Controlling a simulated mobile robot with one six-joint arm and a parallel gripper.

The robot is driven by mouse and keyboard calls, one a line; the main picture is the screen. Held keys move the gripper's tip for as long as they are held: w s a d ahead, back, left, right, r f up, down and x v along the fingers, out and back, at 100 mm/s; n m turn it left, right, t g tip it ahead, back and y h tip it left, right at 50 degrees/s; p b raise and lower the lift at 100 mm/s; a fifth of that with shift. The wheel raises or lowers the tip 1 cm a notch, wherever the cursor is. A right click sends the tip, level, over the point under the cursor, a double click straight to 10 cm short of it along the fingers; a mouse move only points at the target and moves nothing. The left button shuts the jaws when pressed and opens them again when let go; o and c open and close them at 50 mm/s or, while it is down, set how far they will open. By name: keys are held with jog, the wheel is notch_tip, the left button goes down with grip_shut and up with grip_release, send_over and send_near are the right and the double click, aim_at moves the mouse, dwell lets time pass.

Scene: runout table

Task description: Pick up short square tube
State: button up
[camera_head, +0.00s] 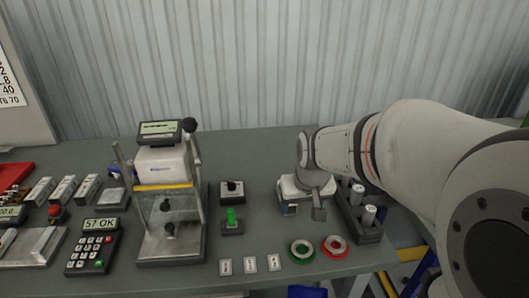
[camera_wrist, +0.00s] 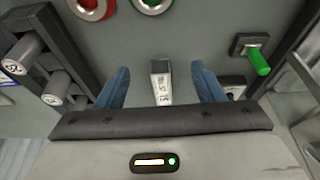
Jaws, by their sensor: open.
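The short square tube (camera_wrist: 161,88) shows in the wrist view, a small grey piece with a dark open end and a white label with handwriting. It lies on the grey table between the two blue fingers of my gripper (camera_wrist: 160,72), with a visible gap on each side. My gripper is open and points down over it. In the head view my gripper (camera_head: 289,209) is low over the table, left of the dark rack. The tube is hidden there behind my gripper. I cannot tell the exact height of the fingertips above the table.
A dark rack (camera_head: 354,222) with round cylinders stands close to the right. Green (camera_head: 301,259) and red (camera_head: 335,256) rings lie in front. A green-knobbed switch box (camera_head: 231,224) and a press-like tester (camera_head: 170,248) stand left. Bare table lies between the switch box and my gripper.

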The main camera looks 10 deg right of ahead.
jog(key=shift+t, duration=0.4)
jog(key=w+f, duration=0.1)
jog(key=w, duration=0.3)
jog(key=w+f+p, duration=0.1)
jog(key=w, duration=0.7)
jog(key=shift+w+f, duration=0.15)
jog(key=shift+f, duration=0.25)
jog(key=p+x, duration=0.1)
jog(key=x, duration=0.7)
jog(key=shift+w+p, duration=0.1)
jog(key=shift+p, duration=0.3)
jog(key=c, duration=1.1)
jog(key=shift+r, duration=0.1)
jog(key=shift+c, duration=0.2)
